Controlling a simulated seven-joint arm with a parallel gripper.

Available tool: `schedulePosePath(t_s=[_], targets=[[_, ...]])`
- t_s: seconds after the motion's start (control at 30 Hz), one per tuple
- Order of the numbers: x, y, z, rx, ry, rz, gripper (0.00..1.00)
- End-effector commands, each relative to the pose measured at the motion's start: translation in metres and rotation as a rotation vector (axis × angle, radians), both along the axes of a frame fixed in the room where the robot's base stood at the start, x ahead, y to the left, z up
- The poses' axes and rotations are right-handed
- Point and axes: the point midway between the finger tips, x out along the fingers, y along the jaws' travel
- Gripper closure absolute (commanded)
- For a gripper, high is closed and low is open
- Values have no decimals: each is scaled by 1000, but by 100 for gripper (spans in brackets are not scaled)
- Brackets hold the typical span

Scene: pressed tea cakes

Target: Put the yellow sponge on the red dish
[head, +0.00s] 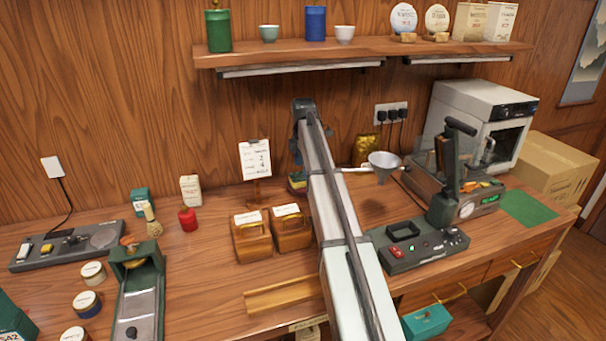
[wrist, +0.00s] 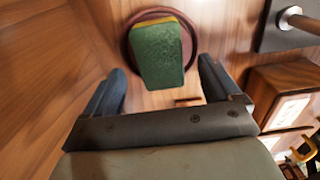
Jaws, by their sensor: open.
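The yellow sponge (wrist: 160,55) has a green face toward the wrist camera and a yellow edge at its far end. It lies over the round dark red dish (wrist: 133,37), whose rim shows around its far part; whether it rests flat cannot be told. My gripper (wrist: 162,68) is open, with one blue-grey finger on each side of the sponge's near end and visible gaps to both. In the head view the sponge (head: 297,179) is small and partly hidden by my arm, beyond the two wooden boxes.
Two wooden boxes (head: 270,238) stand close in front, with a note stand (head: 256,165) to the left. A metal funnel (head: 384,162) is to the right, near a grey machine (head: 465,190). The wood wall rises close behind.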

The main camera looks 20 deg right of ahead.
Motion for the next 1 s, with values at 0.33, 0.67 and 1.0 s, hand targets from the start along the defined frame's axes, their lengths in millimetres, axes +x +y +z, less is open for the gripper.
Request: schedulePosePath(t_s=[0.33, 0.67, 1.0], targets=[[1, 0, 61, 0, -1, 0, 10], [0, 0, 79, 0, 0, 0, 10], [0, 0, 79, 0, 1, 0, 10]])
